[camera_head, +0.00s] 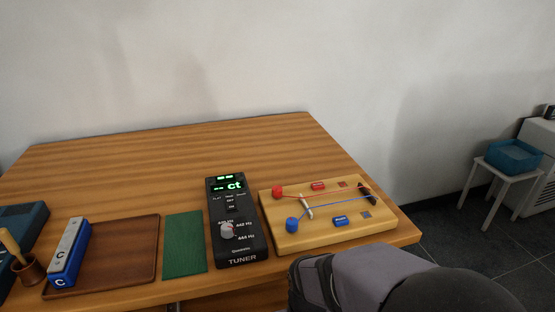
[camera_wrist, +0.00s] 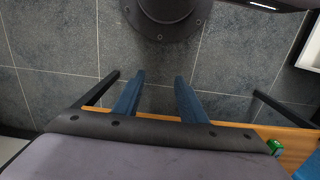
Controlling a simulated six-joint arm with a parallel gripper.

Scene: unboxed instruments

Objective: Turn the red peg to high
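The red peg (camera_head: 278,191) is a round knob at the back left of a light wooden board (camera_head: 330,235). A red string runs from near it to the right. A blue peg (camera_head: 292,224) stands in front of it with a blue string. A red label (camera_head: 318,186) and a blue label (camera_head: 341,220) lie on the board; their writing is too small to read. My gripper shows in the wrist view with two blue fingers apart and nothing between them (camera_wrist: 160,82). It is away from the red peg; its fingers are hidden in the head view.
A black tuner (camera_head: 237,205) with a lit green display stands left of the board. A green mat (camera_head: 184,243), a brown tray (camera_head: 140,235) and a blue-and-grey block (camera_head: 70,252) lie further left. The table's back half (camera_head: 200,145) is clear.

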